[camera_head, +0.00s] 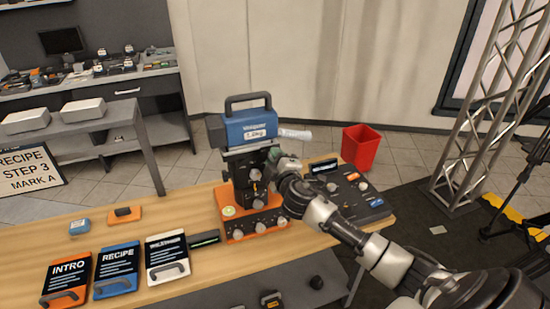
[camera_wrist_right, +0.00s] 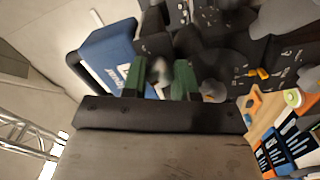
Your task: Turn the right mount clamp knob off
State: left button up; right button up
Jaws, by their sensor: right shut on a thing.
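A blue camera (camera_head: 250,126) with a black handle sits on a dark mount column (camera_head: 243,178) over an orange base (camera_head: 236,228) with several knobs. My right gripper (camera_head: 276,164) comes in from the right at the upper right side of the mount, just below the camera. Its green fingers (camera_wrist_right: 160,82) are shut on a grey knob (camera_wrist_right: 160,68) in the wrist view, which I take to be the right mount clamp knob. The fingers and wrist hide this knob in the head view. Other knobs on the mount front (camera_head: 256,189) stay visible. My left gripper is out of view.
A red bin (camera_head: 361,147) stands behind. The table's left back is mostly clear.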

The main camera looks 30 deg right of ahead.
jog(key=shift+n+p, duration=0.45)
jog(key=shift+n, duration=1.75)
jog(key=o, duration=0.9)
jog(key=b+v, duration=0.3)
jog(key=v, duration=0.7)
jog(key=shift+s, duration=0.4)
